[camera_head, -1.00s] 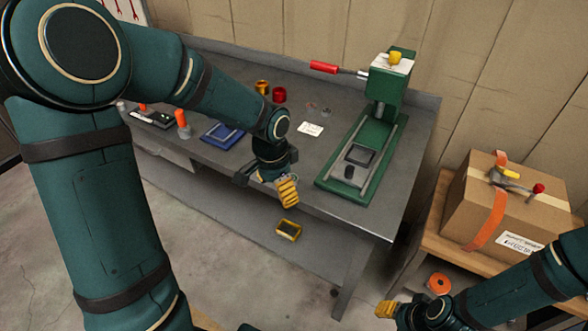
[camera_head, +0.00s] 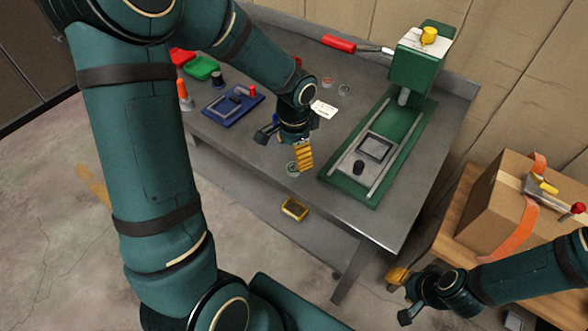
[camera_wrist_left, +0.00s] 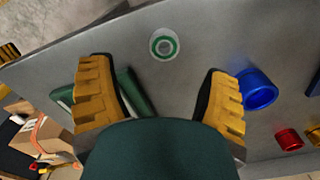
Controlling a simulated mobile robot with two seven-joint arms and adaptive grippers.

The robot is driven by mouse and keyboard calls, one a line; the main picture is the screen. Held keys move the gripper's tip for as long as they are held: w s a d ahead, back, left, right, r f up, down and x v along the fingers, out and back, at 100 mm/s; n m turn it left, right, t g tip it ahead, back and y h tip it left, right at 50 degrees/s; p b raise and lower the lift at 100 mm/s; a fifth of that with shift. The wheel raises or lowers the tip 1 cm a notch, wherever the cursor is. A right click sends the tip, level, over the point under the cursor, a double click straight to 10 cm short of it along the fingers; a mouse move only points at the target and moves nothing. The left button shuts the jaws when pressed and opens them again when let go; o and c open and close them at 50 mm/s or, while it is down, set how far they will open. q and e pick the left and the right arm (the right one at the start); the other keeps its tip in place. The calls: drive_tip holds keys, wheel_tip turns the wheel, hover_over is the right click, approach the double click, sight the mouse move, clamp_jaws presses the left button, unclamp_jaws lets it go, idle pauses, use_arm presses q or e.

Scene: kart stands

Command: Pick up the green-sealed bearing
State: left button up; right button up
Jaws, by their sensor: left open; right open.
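The green-sealed bearing (camera_head: 292,168) lies flat on the grey bench near its front edge, partly covered by my left gripper in the head view. In the left wrist view the bearing (camera_wrist_left: 164,44) shows whole, a pale ring with a green band, beyond and between the fingertips. My left gripper (camera_head: 286,146) is open and empty above the bench, close to the bearing; its yellow-padded fingers also frame the left wrist view (camera_wrist_left: 159,75). My right gripper (camera_head: 402,296) is open and empty at the lower right, away from the bench.
A green press (camera_head: 412,70) with a red lever stands right of the bearing. Two small rings (camera_head: 327,82) (camera_head: 344,89) and a white card (camera_head: 323,109) lie behind. A blue tray (camera_head: 232,106) is left. A blue cup (camera_wrist_left: 257,90) and red cup (camera_wrist_left: 289,138) show in the wrist view.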

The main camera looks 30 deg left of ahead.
sight(293, 167)
use_arm(q)
drive_tip(key=f, duration=0.2)
drive_tip(key=f+b, duration=0.1)
drive_tip(key=f, duration=0.4)
drive_tip(key=shift+w+a+f, duration=0.1)
drive_tip(key=shift+w+a, duration=0.1)
drive_tip(key=shift+a, duration=0.05)
clamp_jaws()
